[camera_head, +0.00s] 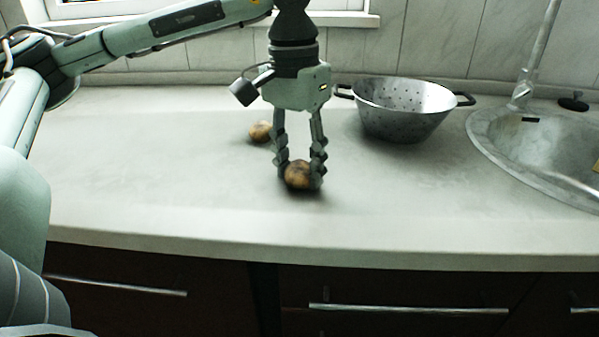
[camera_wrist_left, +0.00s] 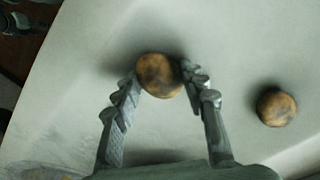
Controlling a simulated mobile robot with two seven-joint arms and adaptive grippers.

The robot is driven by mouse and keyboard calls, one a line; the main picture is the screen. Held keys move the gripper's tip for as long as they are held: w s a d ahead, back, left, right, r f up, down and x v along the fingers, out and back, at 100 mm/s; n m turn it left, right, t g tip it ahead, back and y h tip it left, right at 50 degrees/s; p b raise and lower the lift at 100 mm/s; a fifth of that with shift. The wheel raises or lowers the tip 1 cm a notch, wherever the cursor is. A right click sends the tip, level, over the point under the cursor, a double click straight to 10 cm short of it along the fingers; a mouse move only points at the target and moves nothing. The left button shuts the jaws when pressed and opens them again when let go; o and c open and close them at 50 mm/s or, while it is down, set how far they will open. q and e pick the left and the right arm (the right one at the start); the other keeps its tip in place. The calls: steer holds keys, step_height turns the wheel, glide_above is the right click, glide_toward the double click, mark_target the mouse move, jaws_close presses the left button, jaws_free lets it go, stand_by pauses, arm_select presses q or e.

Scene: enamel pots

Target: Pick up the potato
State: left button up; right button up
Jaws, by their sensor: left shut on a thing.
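A brown potato (camera_head: 298,175) is between the fingers of my left gripper (camera_head: 301,172), low over the countertop. The gripper points straight down and is shut on this potato. The potato also shows in the left wrist view (camera_wrist_left: 159,75), with a fingertip of the left gripper (camera_wrist_left: 160,82) on each side. A second potato (camera_head: 260,131) lies on the counter behind and left of the gripper. It shows at the right in the left wrist view (camera_wrist_left: 276,106). I cannot tell whether the held potato touches the counter. My right gripper is not in view.
A metal colander (camera_head: 405,112) with dark handles stands on the counter to the right of the gripper. A round sink (camera_head: 545,150) with a faucet (camera_head: 527,85) is at the far right. The counter (camera_head: 150,180) is clear at the left and front.

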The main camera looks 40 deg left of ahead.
mark_target(300, 163)
arm_select(q)
steer(key=shift+r, duration=0.55)
step_height(300, 163, up, 3)
steer(key=shift+f, duration=0.15)
steer(key=s+r, duration=0.7)
steer(key=s, duration=0.4)
steer(key=shift+s+d+r+p, duration=0.15)
steer(key=shift+s+d+p, duration=0.1)
steer(key=shift+s+p, duration=0.15)
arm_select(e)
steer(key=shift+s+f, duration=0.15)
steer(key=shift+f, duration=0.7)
arm_select(q)
steer(key=shift+w, duration=0.15)
